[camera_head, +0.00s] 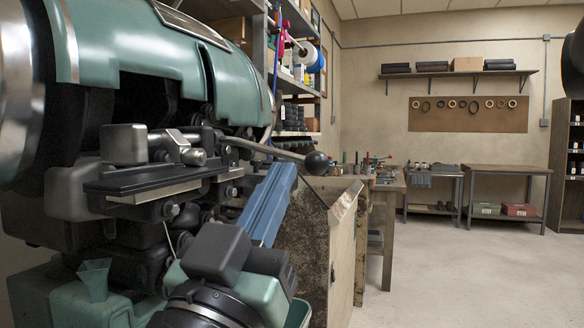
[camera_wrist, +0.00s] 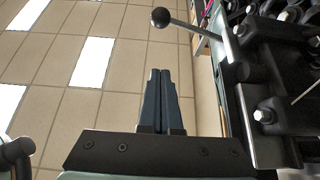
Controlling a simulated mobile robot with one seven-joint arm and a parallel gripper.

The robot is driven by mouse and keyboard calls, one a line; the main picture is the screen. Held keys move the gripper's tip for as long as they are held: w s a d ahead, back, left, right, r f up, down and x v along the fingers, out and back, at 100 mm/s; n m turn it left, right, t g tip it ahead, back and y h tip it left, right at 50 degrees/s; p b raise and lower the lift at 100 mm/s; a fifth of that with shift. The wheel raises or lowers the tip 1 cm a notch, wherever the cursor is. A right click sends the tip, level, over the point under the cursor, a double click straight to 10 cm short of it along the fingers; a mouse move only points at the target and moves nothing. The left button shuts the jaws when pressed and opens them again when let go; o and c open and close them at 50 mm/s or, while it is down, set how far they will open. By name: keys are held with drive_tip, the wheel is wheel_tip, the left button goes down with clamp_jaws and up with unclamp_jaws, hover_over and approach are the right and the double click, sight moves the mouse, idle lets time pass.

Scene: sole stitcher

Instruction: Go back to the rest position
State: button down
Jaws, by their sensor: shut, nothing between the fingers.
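My gripper (camera_head: 281,170) has long blue fingers and points up and away from the camera, in front of the machine's right side. In the wrist view my gripper (camera_wrist: 159,72) shows its two fingers side by side, shut and empty, with the ceiling behind them. The green and black sole stitcher (camera_head: 140,45) fills the left of the head view. Its lever ends in a black ball knob (camera_head: 317,163), just right of my fingertips in the head view. The knob also shows in the wrist view (camera_wrist: 160,17), beyond the fingertips. I see no clear contact with the lever.
The machine's dark metal parts (camera_wrist: 265,90) stand close to the right of my fingers in the wrist view. A worn box-like cabinet (camera_head: 340,240) stands right of my arm. A workbench with tools (camera_head: 388,187) and two tables lie farther back. The floor at right is clear.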

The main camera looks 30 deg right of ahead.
drive_tip(key=shift+s+a+f, duration=0.25)
drive_tip(key=shift+a+f, duration=0.05)
drive_tip(key=shift+a, duration=0.1)
drive_tip(key=s+a+r+n+t+y, duration=0.25)
drive_tip(key=a+n+t+y, duration=0.3)
drive_tip(key=a+y, duration=0.35)
drive_tip(key=s+a+r+n+t+y, duration=0.1)
drive_tip(key=a+r+n+t+y, duration=0.3)
drive_tip(key=a+t+y, duration=0.5)
wheel_tip(320, 180, up, 28)
drive_tip(key=g+y+p, duration=0.1)
drive_tip(key=g+p, duration=0.1)
drive_tip(key=p, duration=2.7)
drive_tip(key=shift+d, duration=0.45)
